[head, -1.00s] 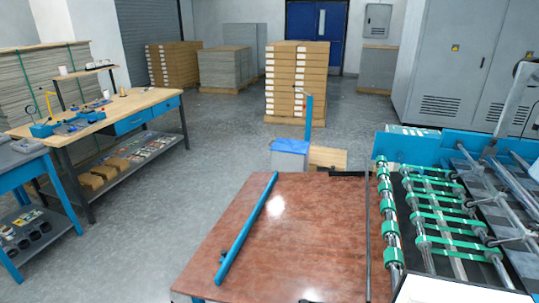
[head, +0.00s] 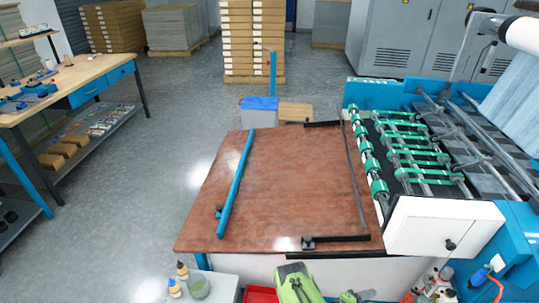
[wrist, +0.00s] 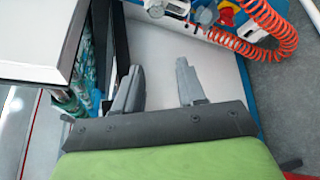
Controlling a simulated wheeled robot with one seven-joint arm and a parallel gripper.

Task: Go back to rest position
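My gripper (wrist: 157,88) shows in the wrist view, with two grey fingers standing apart and a bare white surface showing between them. It is open and holds nothing. Its green body fills the bottom of that view. In the head view a green part that looks like my arm shows at the bottom edge, in front of the table; the fingers are not clear there.
The brown table (head: 285,185) bears a blue bar (head: 236,180). The roller machine (head: 410,150) and its white box (head: 445,228) stand right. A small stand with bottles (head: 183,272) is at the lower left. An orange coiled hose (wrist: 268,52) hangs near my gripper. Open floor lies left.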

